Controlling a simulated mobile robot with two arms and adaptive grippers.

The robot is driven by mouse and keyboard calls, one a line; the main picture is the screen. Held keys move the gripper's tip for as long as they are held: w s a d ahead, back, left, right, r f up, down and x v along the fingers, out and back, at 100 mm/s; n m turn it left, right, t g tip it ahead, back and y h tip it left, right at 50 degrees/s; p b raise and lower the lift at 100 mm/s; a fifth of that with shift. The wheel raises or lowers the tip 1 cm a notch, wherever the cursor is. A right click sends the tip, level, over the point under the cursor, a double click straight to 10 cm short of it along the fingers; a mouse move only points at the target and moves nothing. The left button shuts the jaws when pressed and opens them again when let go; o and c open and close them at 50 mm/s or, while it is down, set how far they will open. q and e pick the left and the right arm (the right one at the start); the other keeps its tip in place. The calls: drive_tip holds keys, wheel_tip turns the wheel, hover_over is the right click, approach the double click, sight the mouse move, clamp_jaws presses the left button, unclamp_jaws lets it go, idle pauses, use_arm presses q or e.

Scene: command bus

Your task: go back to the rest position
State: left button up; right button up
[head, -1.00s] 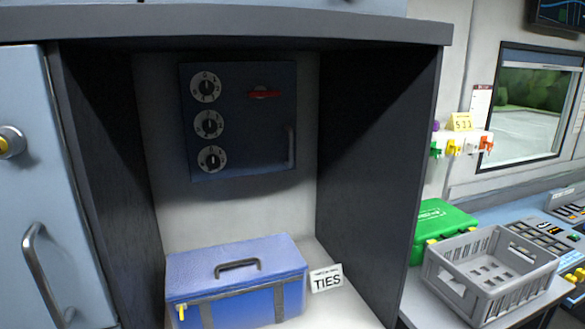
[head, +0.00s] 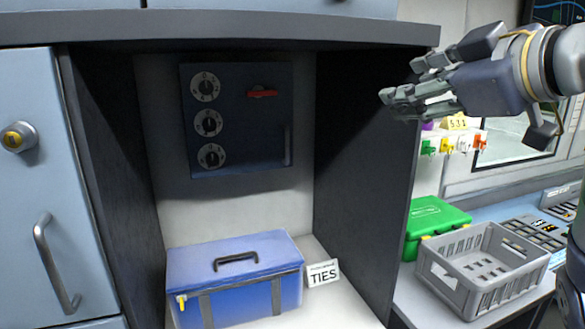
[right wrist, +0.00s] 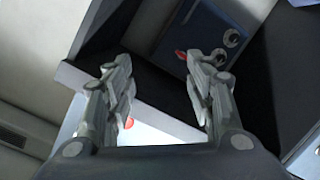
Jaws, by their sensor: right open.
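My right gripper (head: 400,85) is in the upper right of the head view, in front of the right side of the dark alcove. It is raised in the air. In the right wrist view its two fingers (right wrist: 160,95) are spread apart with nothing between them. My left gripper is not in view.
A dark blue panel (head: 262,140) with three dials and a red handle is on the alcove's back wall. A blue case (head: 235,265) and a TIES sign (head: 322,274) stand below. A green case (head: 432,215) and grey crate (head: 480,290) stand at right.

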wheel_tip(320, 180, down, 41)
drive_tip(key=w+a+m+g+h, duration=0.1)
drive_tip(key=w+m+g+h, duration=0.1)
drive_tip(key=m+g, duration=0.3)
drive_tip(key=s+d+f+m+g+h, duration=0.1)
drive_tip(key=s+d+f+m+g, duration=0.15)
drive_tip(key=s+f, duration=1.05)
drive_tip(key=s+d+f+m+g+h, duration=0.2)
drive_tip(key=s+f+g, duration=0.2)
drive_tip(key=s+f, duration=0.85)
drive_tip(key=s+f+g, duration=0.1)
drive_tip(key=s+f, duration=0.1)
drive_tip(key=f, duration=1.1)
drive_tip(key=s+f, duration=0.2)
drive_tip(key=f, duration=1.1)
drive_tip(key=s+d+f+g, duration=0.1)
drive_tip(key=s+d+f, duration=0.2)
drive_tip(key=s+f, duration=1.2)
drive_tip(key=shift+s+n, duration=0.35)
drive_tip(key=shift+s, duration=0.45)
